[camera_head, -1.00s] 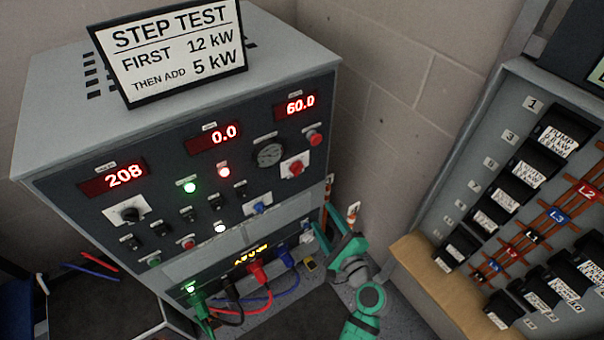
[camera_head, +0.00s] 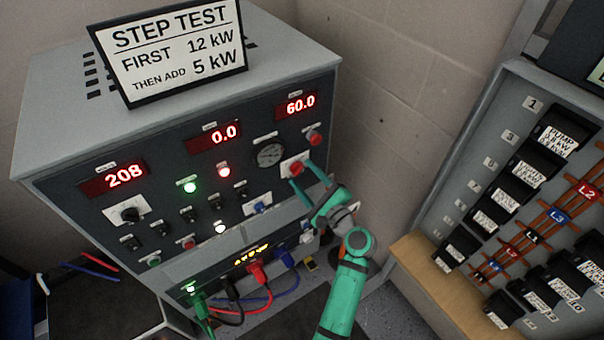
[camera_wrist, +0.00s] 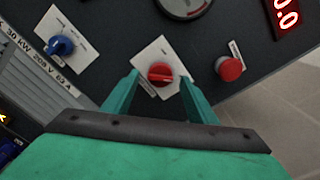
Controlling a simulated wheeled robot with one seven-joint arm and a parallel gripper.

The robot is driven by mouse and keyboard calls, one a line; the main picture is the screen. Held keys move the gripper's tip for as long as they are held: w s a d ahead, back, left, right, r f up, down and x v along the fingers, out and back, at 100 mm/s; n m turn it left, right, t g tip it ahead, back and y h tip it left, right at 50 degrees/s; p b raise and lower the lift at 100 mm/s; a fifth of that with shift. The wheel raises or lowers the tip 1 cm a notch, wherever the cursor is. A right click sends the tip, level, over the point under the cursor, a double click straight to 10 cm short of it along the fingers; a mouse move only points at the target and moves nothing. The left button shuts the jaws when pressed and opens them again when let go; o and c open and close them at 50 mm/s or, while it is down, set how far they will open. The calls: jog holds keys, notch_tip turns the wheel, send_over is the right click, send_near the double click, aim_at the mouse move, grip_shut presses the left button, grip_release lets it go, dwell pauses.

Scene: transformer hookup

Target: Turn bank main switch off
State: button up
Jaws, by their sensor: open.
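The grey load bank panel (camera_head: 165,235) carries a red rotary knob (camera_head: 296,168) on a white plate at its right side. The knob also shows in the wrist view (camera_wrist: 160,74), between my fingertips. My gripper (camera_head: 304,174) is open, its two teal fingers pointing at the panel on either side of the red knob. I cannot tell whether they touch it. A blue rotary knob (camera_head: 259,208) on a white plate sits lower left; it also shows in the wrist view (camera_wrist: 61,46). Which knob is the main switch is too small to read.
A red round push button (camera_head: 314,138) sits just right of the red knob, near my finger. A round gauge (camera_head: 270,154) is on the left. Cables (camera_head: 262,283) plug in below. A breaker panel (camera_head: 510,190) stands at the right.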

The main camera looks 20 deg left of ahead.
jog(key=shift+x, duration=0.8)
jog(key=shift+c, duration=0.3)
jog(key=c, duration=1)
